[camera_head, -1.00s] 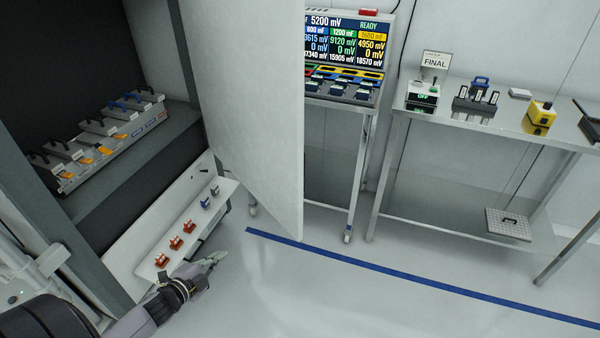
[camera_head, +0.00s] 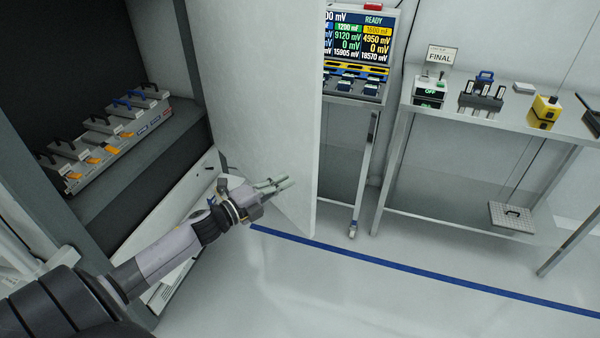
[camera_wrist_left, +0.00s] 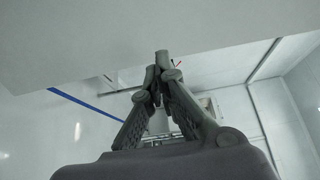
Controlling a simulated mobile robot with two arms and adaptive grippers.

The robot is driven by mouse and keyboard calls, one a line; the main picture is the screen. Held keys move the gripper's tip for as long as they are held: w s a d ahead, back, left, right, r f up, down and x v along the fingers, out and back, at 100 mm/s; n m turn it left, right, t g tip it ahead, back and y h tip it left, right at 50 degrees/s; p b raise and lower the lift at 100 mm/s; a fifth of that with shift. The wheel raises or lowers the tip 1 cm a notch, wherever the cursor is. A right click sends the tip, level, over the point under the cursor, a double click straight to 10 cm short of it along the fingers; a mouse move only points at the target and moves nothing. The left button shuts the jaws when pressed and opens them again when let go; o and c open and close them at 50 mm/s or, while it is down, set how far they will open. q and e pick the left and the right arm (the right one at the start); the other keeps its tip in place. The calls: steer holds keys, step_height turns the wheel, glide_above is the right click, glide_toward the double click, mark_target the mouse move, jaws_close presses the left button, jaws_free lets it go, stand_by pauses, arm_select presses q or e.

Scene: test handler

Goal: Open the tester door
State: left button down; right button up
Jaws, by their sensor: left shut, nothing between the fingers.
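The tester door (camera_head: 255,95) is a large pale panel that stands swung out from the dark cabinet on the left in the head view. Inside the cabinet a grey tester unit (camera_head: 115,140) with several black and blue handles sits on a shelf. My left gripper (camera_head: 285,184) is shut and empty, in front of the door's lower part near its free edge. In the left wrist view the fingertips (camera_wrist_left: 163,62) meet, and a pale panel, likely the door, fills the top. Whether the fingers touch the door I cannot tell. My right gripper is not in view.
Right of the door stand a cart with a display (camera_head: 357,40) and a metal table (camera_head: 465,110) holding a FINAL sign (camera_head: 440,56), a black device and a yellow device (camera_head: 543,112). A blue line (camera_head: 430,268) crosses the open floor.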

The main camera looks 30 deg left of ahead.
mark_target(308, 169)
arm_select(q)
steer(key=x, duration=0.4)
steer(key=shift+r, duration=0.1)
steer(key=shift+w+d+p, duration=0.15)
steer(key=shift+w+p, duration=0.2)
steer(key=shift+w, duration=0.3)
steer(key=shift+w+d, duration=0.15)
steer(key=shift+w, duration=0.1)
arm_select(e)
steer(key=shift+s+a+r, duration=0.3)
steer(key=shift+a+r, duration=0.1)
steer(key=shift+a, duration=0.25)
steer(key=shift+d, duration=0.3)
